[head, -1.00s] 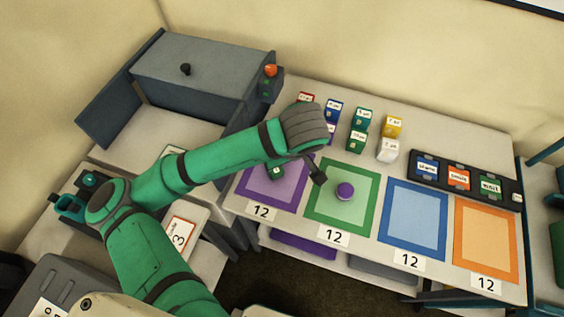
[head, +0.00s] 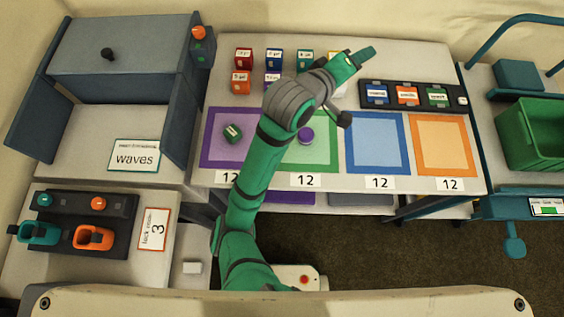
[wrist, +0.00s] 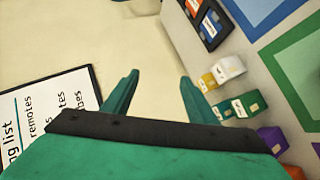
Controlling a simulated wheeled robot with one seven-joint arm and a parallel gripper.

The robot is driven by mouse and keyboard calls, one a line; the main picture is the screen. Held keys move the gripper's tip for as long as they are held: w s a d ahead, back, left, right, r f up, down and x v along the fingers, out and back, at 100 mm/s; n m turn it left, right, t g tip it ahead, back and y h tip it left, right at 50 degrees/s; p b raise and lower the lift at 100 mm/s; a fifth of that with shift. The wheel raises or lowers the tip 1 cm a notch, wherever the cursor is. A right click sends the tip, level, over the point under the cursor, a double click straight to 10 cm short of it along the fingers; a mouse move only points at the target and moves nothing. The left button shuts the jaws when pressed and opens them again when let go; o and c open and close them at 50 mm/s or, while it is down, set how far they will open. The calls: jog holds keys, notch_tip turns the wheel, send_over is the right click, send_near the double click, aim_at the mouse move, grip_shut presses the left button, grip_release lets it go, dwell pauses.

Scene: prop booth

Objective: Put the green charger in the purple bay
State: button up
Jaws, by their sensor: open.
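A small dark green block with a pale label (head: 232,133), which looks like the green charger, rests inside the purple bay (head: 212,160) on the table. Another green block (head: 305,57) stands in the back row, and two green blocks show in the wrist view (wrist: 246,103). My gripper (head: 364,56) is over the back of the table, to the right of the block in the purple bay and well apart from it. In the wrist view my gripper's fingers (wrist: 160,77) are spread, with nothing between them.
A purple knob-like object (head: 305,135) is in the green bay (head: 328,165), partly behind my arm. Blue (head: 378,168) and orange (head: 440,170) bays look empty. Several coloured blocks and a dark label rack (head: 412,108) stand behind the bays. A green crate (head: 535,135) is at right.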

jog(key=s+a+f+n+t+y, duration=0.1)
jog(key=s+a+f+t+y, duration=0.1)
jog(key=s+f, duration=0.3)
jog(key=s+a+f+n+t+y, duration=0.1)
jog(key=s+a+f+t+y, duration=0.1)
jog(key=s+f, duration=0.3)
jog(key=s+a+f+n+t+y, duration=0.1)
jog(key=s+a+f+t+y, duration=0.1)
jog(key=s+a+f+y, duration=0.2)
jog(key=shift+s+a+f, duration=0.1)
jog(key=shift+s+f, duration=0.85)
jog(key=shift+f, duration=0.15)
jog(key=s+a+f+m, duration=0.1)
jog(key=s+a+m, duration=0.1)
jog(key=s, duration=0.4)
jog(key=s+a+f+m, duration=0.1)
jog(key=s+a+m, duration=0.2)
jog(key=s, duration=0.3)
jog(key=s+a+f+m+y, duration=0.1)
jog(key=s+a+m, duration=0.2)
jog(key=s, duration=0.3)
jog(key=shift+s+a+g, duration=0.3)
jog(key=shift+s+g, duration=0.1)
